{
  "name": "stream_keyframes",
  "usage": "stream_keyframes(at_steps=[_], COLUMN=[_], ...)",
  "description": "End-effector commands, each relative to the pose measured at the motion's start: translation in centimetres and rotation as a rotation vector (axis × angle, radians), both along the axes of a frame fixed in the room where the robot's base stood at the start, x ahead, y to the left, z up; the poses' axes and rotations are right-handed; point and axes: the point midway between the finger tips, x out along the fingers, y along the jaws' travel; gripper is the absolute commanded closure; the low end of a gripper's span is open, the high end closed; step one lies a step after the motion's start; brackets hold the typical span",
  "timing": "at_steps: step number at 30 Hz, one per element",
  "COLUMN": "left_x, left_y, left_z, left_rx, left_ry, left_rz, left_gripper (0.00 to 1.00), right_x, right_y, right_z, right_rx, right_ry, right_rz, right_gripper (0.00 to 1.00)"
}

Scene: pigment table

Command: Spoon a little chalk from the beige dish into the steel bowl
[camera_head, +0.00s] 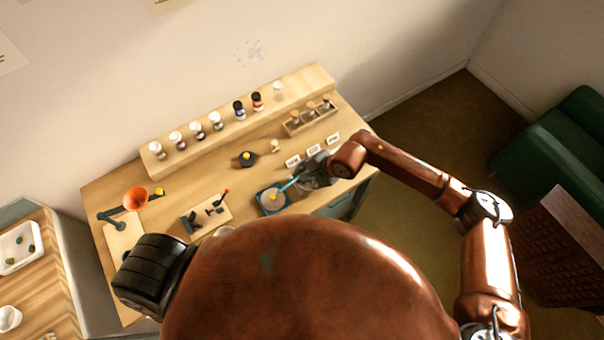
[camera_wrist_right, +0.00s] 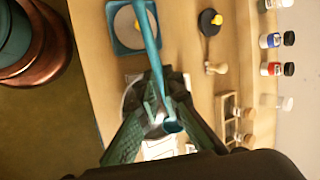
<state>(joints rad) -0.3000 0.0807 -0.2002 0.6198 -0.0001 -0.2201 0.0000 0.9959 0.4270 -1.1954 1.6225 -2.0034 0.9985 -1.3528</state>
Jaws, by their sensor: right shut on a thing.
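My right gripper (camera_head: 312,174) is over the front right part of the table. In the right wrist view its fingers (camera_wrist_right: 163,112) are closed on a teal spoon (camera_wrist_right: 148,45). The spoon also shows in the head view (camera_head: 291,184), reaching left over a blue square base with a round greyish-beige top (camera_head: 266,206). A grey rounded shape beneath the gripper, perhaps the steel bowl (camera_wrist_right: 130,98), is mostly covered by the fingers. I cannot tell for sure which thing is the beige dish. I cannot see whether the spoon carries chalk. My left gripper is not in view.
Behind the gripper stand white cards (camera_head: 293,161) and a wooden rack (camera_head: 299,126) with small items. Several jars (camera_head: 196,131) line the raised back shelf. A black disc with a yellow top (camera_head: 247,160) and an orange lamp (camera_head: 136,198) stand farther left.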

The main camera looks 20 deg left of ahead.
Motion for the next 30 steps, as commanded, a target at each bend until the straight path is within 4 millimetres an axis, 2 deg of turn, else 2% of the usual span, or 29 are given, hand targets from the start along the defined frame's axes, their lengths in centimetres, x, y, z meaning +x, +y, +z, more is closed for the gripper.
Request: stream_keyframes(at_steps=[15, 21, 30], left_x=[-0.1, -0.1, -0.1], left_y=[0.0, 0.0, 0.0], left_z=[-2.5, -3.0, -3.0], left_rx=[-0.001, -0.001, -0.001], left_ry=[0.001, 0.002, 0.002], left_rz=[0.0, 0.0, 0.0], left_gripper=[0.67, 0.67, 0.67], right_x=[0.0, 0.0, -0.1], right_y=[1.0, 0.9, 0.9], right_z=[0.7, 1.0, 1.1], right_rx=[-0.479, -0.553, -0.56], right_ry=[0.024, 0.03, 0.031], right_rz=[0.171, 0.196, 0.199], right_gripper=[1.0, 1.0, 1.0])
